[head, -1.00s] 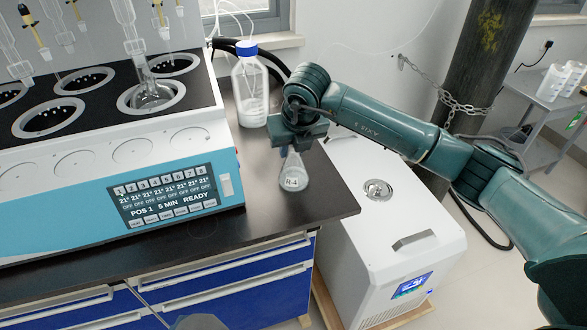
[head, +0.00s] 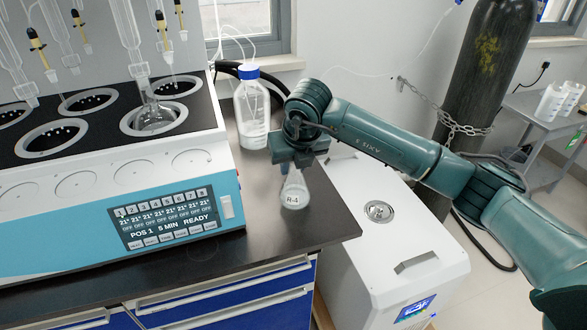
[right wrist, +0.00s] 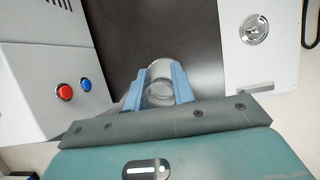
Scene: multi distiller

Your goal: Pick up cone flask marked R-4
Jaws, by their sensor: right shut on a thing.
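The clear cone flask marked R-4 (head: 294,194) is near the right end of the black bench, upright in the head view. My right gripper (head: 296,166) is above it, shut on its neck from the top. In the right wrist view the flask (right wrist: 160,84) sits between the two blue fingers of my right gripper (right wrist: 159,92). I cannot tell whether the flask's base touches the bench. My left gripper is not in view.
The blue and white distiller (head: 110,190) fills the left of the bench. A blue-capped bottle (head: 250,110) stands behind the flask. A white chiller box (head: 385,235) stands on the floor to the right. Bare black bench top (head: 270,235) lies in front of the flask.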

